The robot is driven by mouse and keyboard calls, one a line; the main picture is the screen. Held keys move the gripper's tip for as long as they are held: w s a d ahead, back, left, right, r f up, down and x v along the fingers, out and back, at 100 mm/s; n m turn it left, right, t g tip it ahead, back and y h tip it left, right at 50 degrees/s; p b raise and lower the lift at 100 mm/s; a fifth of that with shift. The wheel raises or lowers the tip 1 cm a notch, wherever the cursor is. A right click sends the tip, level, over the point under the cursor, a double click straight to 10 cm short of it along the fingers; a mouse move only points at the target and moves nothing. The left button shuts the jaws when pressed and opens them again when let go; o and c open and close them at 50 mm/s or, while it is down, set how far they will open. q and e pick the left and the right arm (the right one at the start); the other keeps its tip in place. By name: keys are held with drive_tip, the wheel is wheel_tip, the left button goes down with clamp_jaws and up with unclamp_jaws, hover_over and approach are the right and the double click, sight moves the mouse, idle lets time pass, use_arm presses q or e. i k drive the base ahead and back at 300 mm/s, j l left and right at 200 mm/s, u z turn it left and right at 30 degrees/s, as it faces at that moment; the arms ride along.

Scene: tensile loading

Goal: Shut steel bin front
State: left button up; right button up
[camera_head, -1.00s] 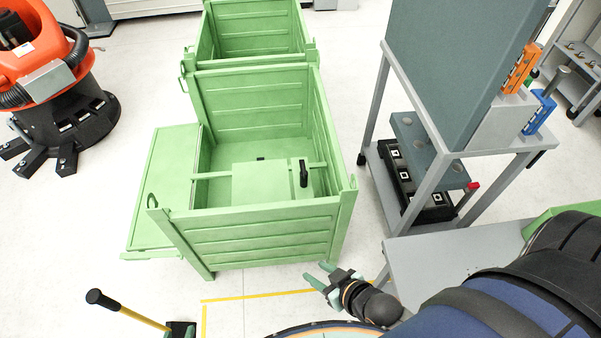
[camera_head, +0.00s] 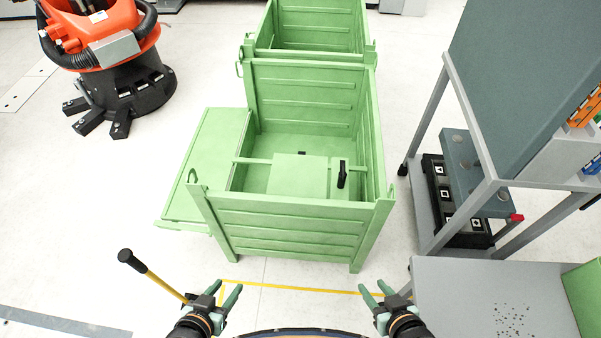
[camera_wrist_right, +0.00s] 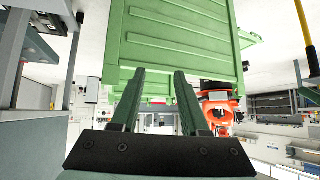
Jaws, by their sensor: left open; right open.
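The green steel bin (camera_head: 290,232) stands open-topped on the floor in the middle of the head view. Its hinged panel (camera_head: 207,165) is swung down on the left side and lies out flat, away from the bin. Inside the bin is a green box-like part with a black handle (camera_head: 342,174). My left gripper (camera_head: 229,293) is open and empty at the bottom, before the bin's near left corner. My right gripper (camera_head: 374,291) is open and empty before the near right corner. In the right wrist view, its open fingers (camera_wrist_right: 156,100) point toward the bin wall (camera_wrist_right: 180,45), apart from it.
A second green bin (camera_head: 310,25) stands behind. A grey cart (camera_head: 440,85) and a grey table (camera_head: 490,290) stand to the right. An orange robot (camera_head: 105,45) is at the far left. A yellow-handled tool (camera_head: 155,275) is beside my left gripper. The floor left of the panel is clear.

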sight(216, 138)
drive_tip(key=k+j, duration=0.1)
drive_tip(key=j, duration=0.25)
drive_tip(key=k+j, duration=0.1)
drive_tip(key=j, duration=0.25)
drive_tip(key=k+j, duration=0.1)
drive_tip(key=j, duration=0.25)
drive_tip(key=k+j+z, duration=0.1)
drive_tip(key=j, duration=0.3)
drive_tip(key=k+j, duration=0.1)
drive_tip(key=j, duration=0.7)
drive_tip(key=k+j+z, duration=0.15)
drive_tip(key=j, duration=0.3)
drive_tip(key=i+j+z, duration=0.1)
drive_tip(key=j, duration=0.85)
drive_tip(key=i+j, duration=0.1)
drive_tip(key=j, duration=0.35)
drive_tip(key=i+j+z, duration=0.15)
drive_tip(key=j, duration=0.3)
drive_tip(key=i+j, duration=0.1)
drive_tip(key=j, duration=0.2)
drive_tip(key=i+j+z, duration=0.1)
drive_tip(key=j, duration=0.2)
drive_tip(key=i+j, duration=0.15)
drive_tip(key=j, duration=0.15)
drive_tip(key=i+j+z, duration=0.1)
drive_tip(key=i+j, duration=0.2)
drive_tip(key=i+j+z, duration=0.1)
drive_tip(key=i+j, duration=0.2)
drive_tip(key=j, duration=0.25)
